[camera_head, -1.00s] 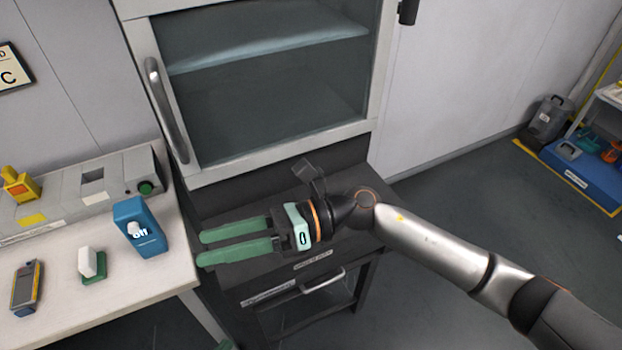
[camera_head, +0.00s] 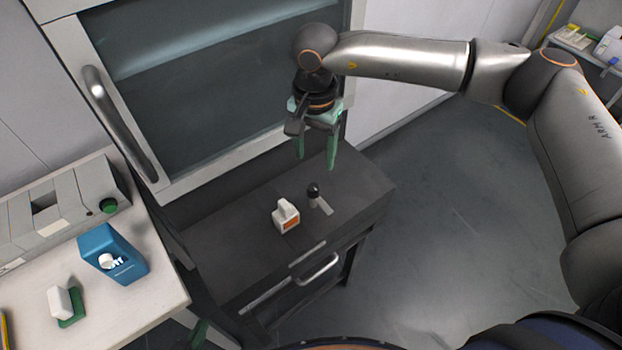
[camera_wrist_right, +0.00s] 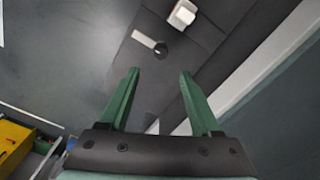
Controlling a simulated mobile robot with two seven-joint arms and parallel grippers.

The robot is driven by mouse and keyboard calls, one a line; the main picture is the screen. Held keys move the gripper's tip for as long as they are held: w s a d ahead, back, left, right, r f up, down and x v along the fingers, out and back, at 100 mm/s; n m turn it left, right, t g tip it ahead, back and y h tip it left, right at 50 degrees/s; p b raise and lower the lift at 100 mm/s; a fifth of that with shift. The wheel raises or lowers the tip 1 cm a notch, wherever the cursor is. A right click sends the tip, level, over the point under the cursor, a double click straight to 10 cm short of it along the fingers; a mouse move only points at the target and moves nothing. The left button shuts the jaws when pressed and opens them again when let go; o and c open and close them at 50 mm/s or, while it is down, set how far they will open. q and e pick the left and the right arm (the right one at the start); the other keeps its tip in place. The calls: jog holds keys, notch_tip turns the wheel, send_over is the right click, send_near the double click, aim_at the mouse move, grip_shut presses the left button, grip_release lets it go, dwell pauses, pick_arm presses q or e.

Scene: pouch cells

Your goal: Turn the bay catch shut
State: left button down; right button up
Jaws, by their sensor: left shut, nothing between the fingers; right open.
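On the dark bench top, a black knob with a pale flat bar, which looks like the bay catch (camera_head: 318,196), sits near the front edge. It also shows in the right wrist view (camera_wrist_right: 158,47), beyond the fingertips. My right gripper (camera_head: 316,167) hangs above and just behind it, pointing down, open and empty. Its green fingers also frame the lower middle of the right wrist view (camera_wrist_right: 158,72). My left gripper (camera_head: 197,334) shows only as dark green fingers at the bottom edge, low beside the white table. It is shut and empty.
A white block with an orange label (camera_head: 286,216) stands just left of the knob. A glass-fronted cabinet (camera_head: 172,193) rises behind. The white table (camera_head: 150,308) at left holds a blue box (camera_head: 112,252) and a white-and-green piece (camera_head: 62,303). Floor at right is clear.

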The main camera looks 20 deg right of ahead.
aim_at(314, 187)
notch_tip(314, 187, down, 10)
jog(key=shift+p, duration=0.6)
jog(key=shift+a, duration=0.1)
grip_shut()
